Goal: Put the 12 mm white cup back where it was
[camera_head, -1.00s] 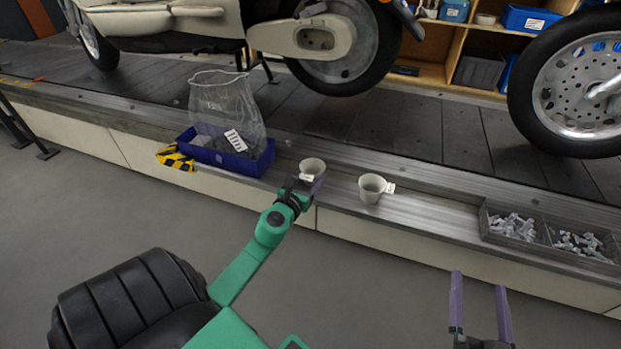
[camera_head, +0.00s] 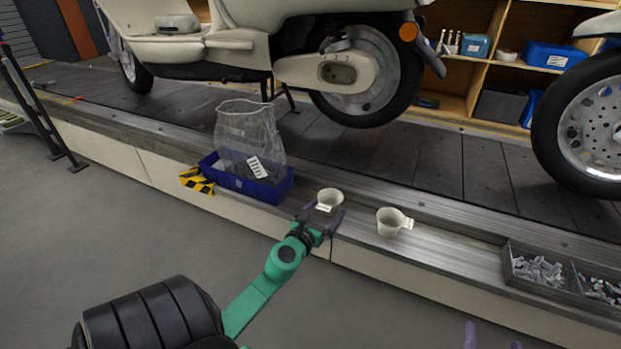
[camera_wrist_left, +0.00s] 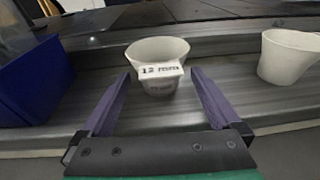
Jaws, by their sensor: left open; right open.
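The white cup labelled 12 mm (camera_wrist_left: 157,52) stands upright on the metal ledge; it also shows in the head view (camera_head: 330,196). My left gripper (camera_head: 324,214) is open at the near side of this cup. In the left wrist view the left gripper's purple fingers (camera_wrist_left: 158,95) are spread, with the cup beyond and between their tips; whether they touch it I cannot tell. A second white cup (camera_head: 390,221) stands to the right on the ledge, its tag unreadable. My right gripper (camera_head: 492,338) is open and empty at the bottom edge, only its fingertips showing.
A blue bin (camera_head: 258,186) with a clear bag (camera_head: 248,135) stands left of the cups, beside yellow-black tape (camera_head: 196,181). Trays of metal parts (camera_head: 540,272) sit at the right. A scooter (camera_head: 330,70) stands on the slat conveyor behind. The ledge between the cups is clear.

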